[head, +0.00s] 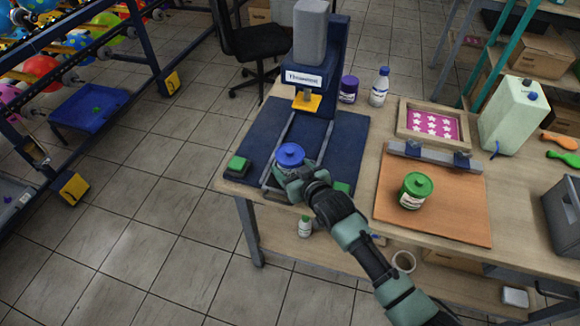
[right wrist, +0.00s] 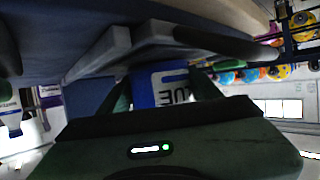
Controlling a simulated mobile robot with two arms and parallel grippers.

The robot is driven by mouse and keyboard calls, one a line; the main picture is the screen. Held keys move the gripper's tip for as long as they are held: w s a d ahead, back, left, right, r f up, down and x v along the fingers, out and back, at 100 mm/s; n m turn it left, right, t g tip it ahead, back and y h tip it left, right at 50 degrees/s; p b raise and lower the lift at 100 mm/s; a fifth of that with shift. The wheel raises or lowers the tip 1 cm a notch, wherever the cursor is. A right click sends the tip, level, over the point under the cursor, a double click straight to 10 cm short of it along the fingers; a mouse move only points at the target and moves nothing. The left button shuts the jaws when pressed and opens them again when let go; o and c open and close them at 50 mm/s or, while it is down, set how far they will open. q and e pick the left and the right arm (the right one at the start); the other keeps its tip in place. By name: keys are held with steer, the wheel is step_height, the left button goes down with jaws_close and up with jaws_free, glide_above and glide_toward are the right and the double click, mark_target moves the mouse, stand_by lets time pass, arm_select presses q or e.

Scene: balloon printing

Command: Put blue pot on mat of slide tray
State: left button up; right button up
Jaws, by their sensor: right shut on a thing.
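The blue pot (head: 290,156) stands at the front of the press. My right gripper (head: 293,172) is shut on it; its label shows between the fingers in the right wrist view (right wrist: 167,87). The pot is over or on the front part of the slide tray (head: 269,181), whose grey rails run back under the press head. The pot and gripper hide most of the tray's mat, and I cannot tell whether the pot touches it. My left gripper is not in view.
The press (head: 318,75) stands behind the pot, with green buttons at its base's front corners. A green pot (head: 415,190) stands on an orange board (head: 455,215) to the right. A purple pot (head: 348,89) and a white bottle (head: 380,87) stand beside the press.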

steer(key=shift+f, duration=0.15)
steer(key=o, duration=1.6)
steer(key=shift+r, duration=0.25)
steer(key=v, duration=1.2)
steer(key=shift+d+f, duration=0.1)
steer(key=shift+f, duration=0.05)
